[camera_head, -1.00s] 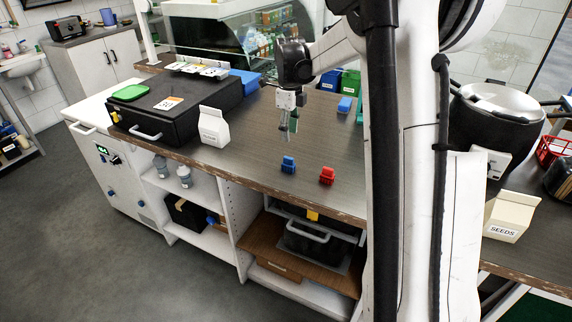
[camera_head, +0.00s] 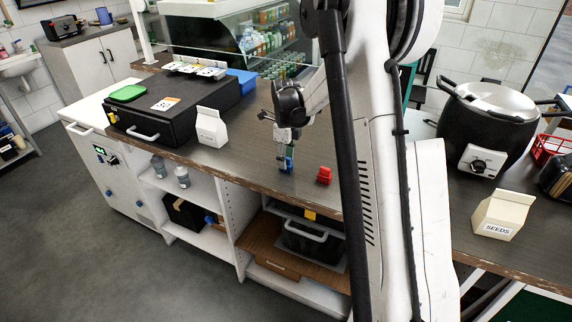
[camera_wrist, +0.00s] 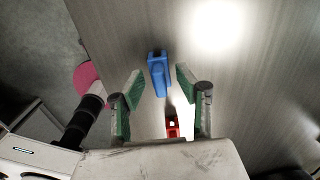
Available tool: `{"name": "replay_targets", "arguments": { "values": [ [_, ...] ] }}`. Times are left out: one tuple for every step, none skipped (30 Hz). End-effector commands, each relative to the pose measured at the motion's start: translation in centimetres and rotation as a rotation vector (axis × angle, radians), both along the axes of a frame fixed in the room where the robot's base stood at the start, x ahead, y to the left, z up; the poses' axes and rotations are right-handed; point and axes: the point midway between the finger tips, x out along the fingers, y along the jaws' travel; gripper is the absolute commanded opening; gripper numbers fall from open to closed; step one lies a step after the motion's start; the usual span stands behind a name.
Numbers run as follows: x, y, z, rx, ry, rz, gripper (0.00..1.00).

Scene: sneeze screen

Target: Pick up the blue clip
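The blue clip (camera_head: 288,167) stands on the brown counter near its front edge. In the wrist view the blue clip (camera_wrist: 159,76) shows between and slightly beyond my fingertips, with a gap on each side. My gripper (camera_head: 285,160) is directly over the clip and low, pointing down. In the wrist view my gripper (camera_wrist: 159,83) is open, its green-padded fingers spread. The head view shows the fingers overlapping the clip, partly hiding it; I cannot tell how far down they reach beside it.
A red clip (camera_head: 324,175) stands just right of the blue one; it also shows in the wrist view (camera_wrist: 172,126). A white carton (camera_head: 211,127) and a black case (camera_head: 180,108) are to the left. A black cooker (camera_head: 487,125) and a seeds carton (camera_head: 504,214) are to the right.

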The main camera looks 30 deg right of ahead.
Motion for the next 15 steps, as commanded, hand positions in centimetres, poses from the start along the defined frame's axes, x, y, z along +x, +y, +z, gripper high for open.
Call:
{"name": "replay_targets", "arguments": {
  "values": [
    [0.0,0.0,-0.02,0.0,0.0,0.0,0.33],
    [0.0,0.0,-0.02,0.0,0.0,0.0,0.33],
    [0.0,0.0,-0.01,0.0,0.0,0.0,0.33],
    [-0.01,0.01,-0.01,0.0,0.0,0.0,0.33],
    [-0.01,0.01,-0.01,0.0,0.0,0.0,0.33],
    [-0.01,0.01,0.0,0.0,0.0,0.0,0.28],
    [-0.01,0.01,0.0,0.0,0.0,0.0,0.24],
    [-0.01,0.01,0.0,0.0,0.0,0.0,0.2],
    [-0.01,0.01,0.0,0.0,0.0,0.0,0.15],
    [-0.01,0.01,0.01,0.0,0.0,0.0,0.11],
    [-0.01,0.0,0.01,0.0,0.0,0.0,0.07],
    [-0.01,0.0,0.01,0.0,0.0,0.0,0.01],
    [-0.01,0.0,0.01,0.0,0.0,0.0,0.0],
    [-0.01,0.0,0.01,0.0,0.0,0.0,0.0],
    [-0.01,0.0,0.02,0.0,0.0,0.0,0.0]
  ]
}}
